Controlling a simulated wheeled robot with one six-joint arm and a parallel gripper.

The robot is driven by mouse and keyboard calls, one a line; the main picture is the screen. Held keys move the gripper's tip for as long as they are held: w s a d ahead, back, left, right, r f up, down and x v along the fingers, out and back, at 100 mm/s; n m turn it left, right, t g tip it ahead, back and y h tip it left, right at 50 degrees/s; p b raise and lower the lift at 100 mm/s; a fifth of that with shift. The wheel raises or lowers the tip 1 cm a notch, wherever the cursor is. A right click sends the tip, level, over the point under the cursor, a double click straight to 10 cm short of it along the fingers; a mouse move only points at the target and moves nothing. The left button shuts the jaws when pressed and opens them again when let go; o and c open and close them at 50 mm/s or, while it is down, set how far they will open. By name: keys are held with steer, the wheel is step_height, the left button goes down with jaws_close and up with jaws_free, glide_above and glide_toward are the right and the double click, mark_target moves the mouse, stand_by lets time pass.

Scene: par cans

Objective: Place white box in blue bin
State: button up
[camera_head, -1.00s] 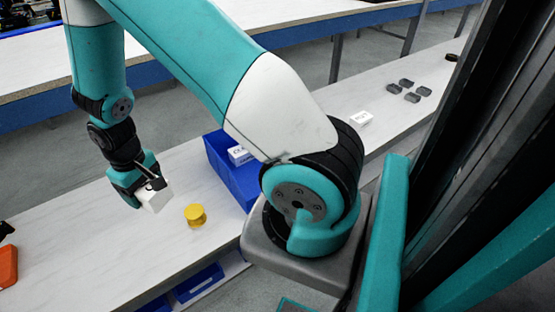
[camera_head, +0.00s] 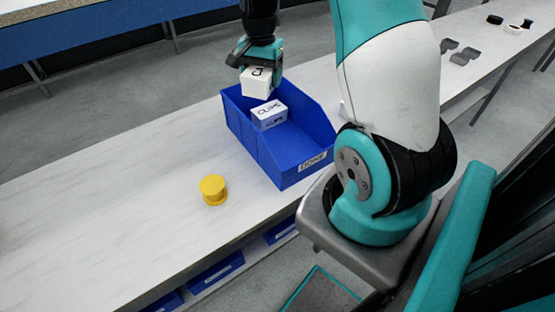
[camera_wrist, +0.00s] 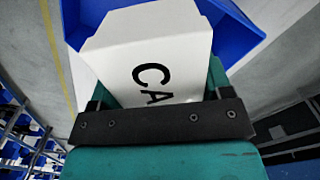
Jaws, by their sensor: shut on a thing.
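A white box (camera_head: 257,83) with dark lettering is held in my gripper (camera_head: 258,66), which is shut on it. In the head view it is above the back left part of the blue bin (camera_head: 290,174). In the wrist view the white box (camera_wrist: 148,52) shows the letters "CA", and part of the blue bin (camera_wrist: 228,22) lies behind it. Another white box (camera_head: 270,115), marked "CLIPS", sits inside the bin. The bin's front carries a "DONE" label. The held box hides part of the bin's back rim.
A yellow round object (camera_head: 213,190) stands on the white bench (camera_head: 120,205), left of the bin. Several dark grey pieces (camera_head: 460,58) lie on the bench at the far right. More blue bins (camera_head: 215,271) are on a shelf below. The bench's left part is clear.

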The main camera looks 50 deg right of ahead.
mark_target(290, 142)
steer(key=s+d+f+m+b, duration=0.3)
steer(key=s+d+m+b, duration=0.1)
steer(key=d+m+b, duration=0.25)
steer(key=f, duration=1.3)
steer(key=f+b, duration=0.1)
steer(key=f, duration=0.5)
steer(key=shift+s+d+f, duration=0.15)
steer(key=shift+d, duration=0.15)
steer(key=shift+f, duration=0.15)
steer(key=o, duration=1)
